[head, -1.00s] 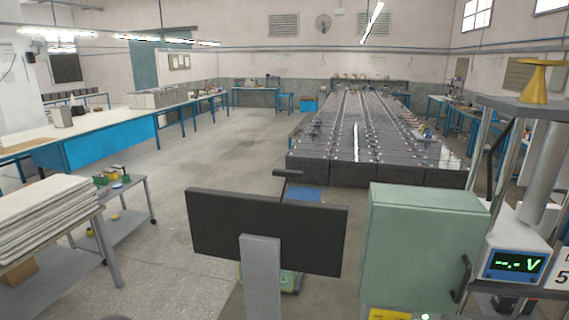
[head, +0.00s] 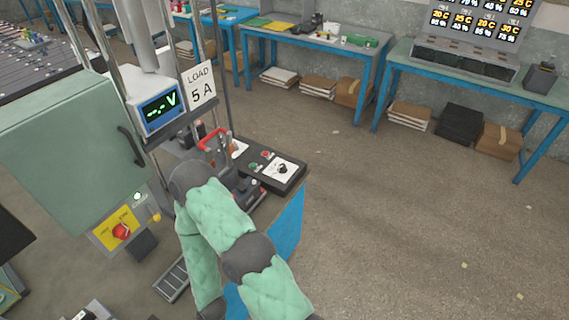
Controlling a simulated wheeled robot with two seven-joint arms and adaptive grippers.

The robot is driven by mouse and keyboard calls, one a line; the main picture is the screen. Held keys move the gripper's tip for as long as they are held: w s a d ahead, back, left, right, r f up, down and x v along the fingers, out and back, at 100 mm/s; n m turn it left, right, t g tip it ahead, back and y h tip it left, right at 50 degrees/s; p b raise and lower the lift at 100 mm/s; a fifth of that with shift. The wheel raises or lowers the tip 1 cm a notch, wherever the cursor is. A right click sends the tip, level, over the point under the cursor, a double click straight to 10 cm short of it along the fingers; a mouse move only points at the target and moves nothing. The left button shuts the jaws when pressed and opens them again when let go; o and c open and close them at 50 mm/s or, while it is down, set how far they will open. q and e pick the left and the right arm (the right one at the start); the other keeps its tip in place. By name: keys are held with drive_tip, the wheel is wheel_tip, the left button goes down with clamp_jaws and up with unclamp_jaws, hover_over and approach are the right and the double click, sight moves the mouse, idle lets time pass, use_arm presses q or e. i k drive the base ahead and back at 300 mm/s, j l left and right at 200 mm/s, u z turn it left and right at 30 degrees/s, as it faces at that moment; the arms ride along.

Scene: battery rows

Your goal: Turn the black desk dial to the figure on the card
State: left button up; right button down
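The white card (head: 200,88) reads "LOAD 5 A" and hangs beside the blue meter (head: 160,108), whose display shows dashes and a V. A green-sleeved arm of mine rises in front of the desk's left part and bends back down to the bottom edge. Its dark joint is left of the dial, apart from it.
Small red and green buttons (head: 266,155) lie left of the dial. A red handle (head: 212,137) stands behind my arm. A green cabinet (head: 70,150) and a yellow plate with a red knob (head: 120,230) are at left.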

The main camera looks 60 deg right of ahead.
sight(283, 168)
drive_tip(key=z, duration=1.85)
